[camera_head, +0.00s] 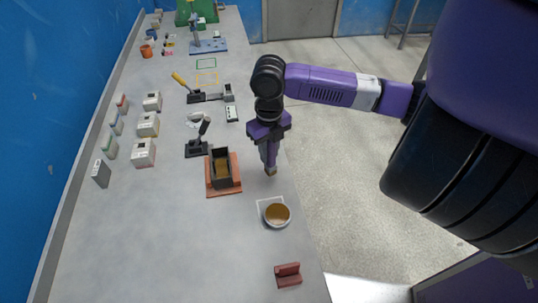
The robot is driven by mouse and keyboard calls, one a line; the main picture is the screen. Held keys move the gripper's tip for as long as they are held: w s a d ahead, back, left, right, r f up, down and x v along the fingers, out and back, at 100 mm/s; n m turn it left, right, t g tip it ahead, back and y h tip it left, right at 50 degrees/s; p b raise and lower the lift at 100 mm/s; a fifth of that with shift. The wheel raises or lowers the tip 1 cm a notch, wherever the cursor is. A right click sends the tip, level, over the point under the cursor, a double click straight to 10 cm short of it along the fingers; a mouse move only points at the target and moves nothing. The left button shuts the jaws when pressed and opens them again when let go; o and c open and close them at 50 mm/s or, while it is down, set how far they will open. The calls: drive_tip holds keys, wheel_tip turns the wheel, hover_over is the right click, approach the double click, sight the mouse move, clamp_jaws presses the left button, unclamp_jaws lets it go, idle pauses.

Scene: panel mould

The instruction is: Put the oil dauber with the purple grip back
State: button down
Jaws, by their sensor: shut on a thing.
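My gripper (269,148) points down over the right edge of the bench. It is shut on the oil dauber (271,171), whose small tan tip shows below the fingers. The fingers hide most of its grip, so I cannot make out the grip's colour. A round bowl of amber oil (277,214) stands below and slightly right of the dauber tip in the picture, on a white outlined square. The dauber looks apart from the bowl. A dark red notched block (288,275) sits nearer, by the bench's right edge, with nothing on it.
A dark open-topped mould box (222,169) on a red-brown plate stands just left of my gripper. A black lever stand (198,141) and a yellow-handled tool (183,82) lie farther back. Several small grey boxes (144,153) line the left side. The near left bench is clear.

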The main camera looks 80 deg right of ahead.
drive_tip(key=shift+f, duration=1.1)
drive_tip(key=shift+f, duration=0.15)
drive_tip(key=c, duration=1.2)
unclamp_jaws()
wheel_tip(320, 180, up, 12)
drive_tip(key=shift+r+b, duration=0.2)
drive_tip(key=shift+b, duration=0.4)
drive_tip(key=shift+s, duration=0.1)
